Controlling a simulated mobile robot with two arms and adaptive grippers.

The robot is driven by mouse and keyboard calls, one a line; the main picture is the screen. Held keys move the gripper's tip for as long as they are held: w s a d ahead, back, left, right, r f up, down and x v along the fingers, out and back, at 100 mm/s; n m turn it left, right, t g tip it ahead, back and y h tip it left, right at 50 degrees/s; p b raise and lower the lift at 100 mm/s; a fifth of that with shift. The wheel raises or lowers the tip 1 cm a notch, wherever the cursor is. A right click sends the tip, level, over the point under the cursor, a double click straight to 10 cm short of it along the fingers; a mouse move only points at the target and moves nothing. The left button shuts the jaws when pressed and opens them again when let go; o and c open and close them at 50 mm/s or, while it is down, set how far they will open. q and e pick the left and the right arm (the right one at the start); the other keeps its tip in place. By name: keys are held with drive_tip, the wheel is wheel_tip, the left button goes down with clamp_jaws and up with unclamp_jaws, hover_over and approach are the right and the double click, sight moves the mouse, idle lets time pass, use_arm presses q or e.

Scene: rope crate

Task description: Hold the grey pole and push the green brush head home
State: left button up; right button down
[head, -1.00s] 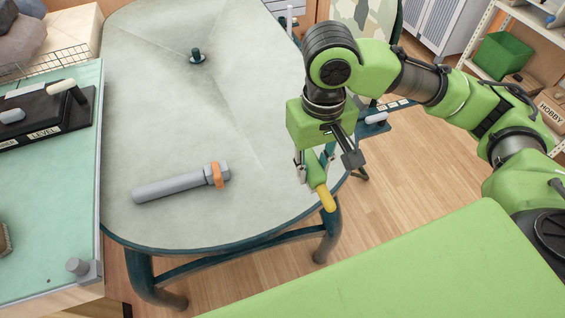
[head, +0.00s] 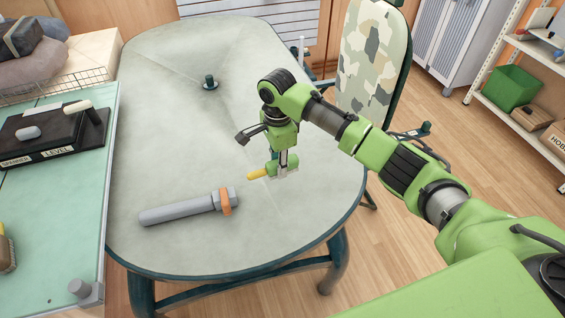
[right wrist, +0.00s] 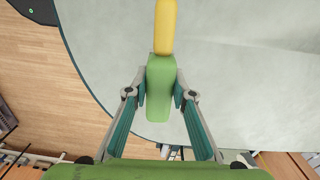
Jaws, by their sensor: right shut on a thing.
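My right gripper (head: 280,170) is shut on a green block with a rounded yellow end, which I take to be the green brush head (right wrist: 160,85). It holds this piece above the pale table, with the yellow end (head: 257,175) pointing left; in the right wrist view the yellow end (right wrist: 165,27) points away from the gripper. The grey pole (head: 180,211) lies on the table, left of and below the gripper in the head view. The pole and the held piece are apart. My left gripper is out of view.
The pale oval table (head: 170,120) has a dark edge and a small dark knob (head: 210,83) near its back. A green-topped bench (head: 60,200) stands at the left, with a black box (head: 45,138). A camouflage-patterned panel (head: 372,60) stands behind at the right.

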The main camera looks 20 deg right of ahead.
drive_tip(key=shift+w+d+f+m, duration=0.15)
drive_tip(key=shift+f+m, duration=0.15)
drive_tip(key=shift+f, duration=0.15)
drive_tip(key=shift+w+f+m, duration=0.1)
drive_tip(key=shift+f+m, duration=0.2)
drive_tip(key=shift+f, duration=0.15)
drive_tip(key=shift+f, duration=3.3)
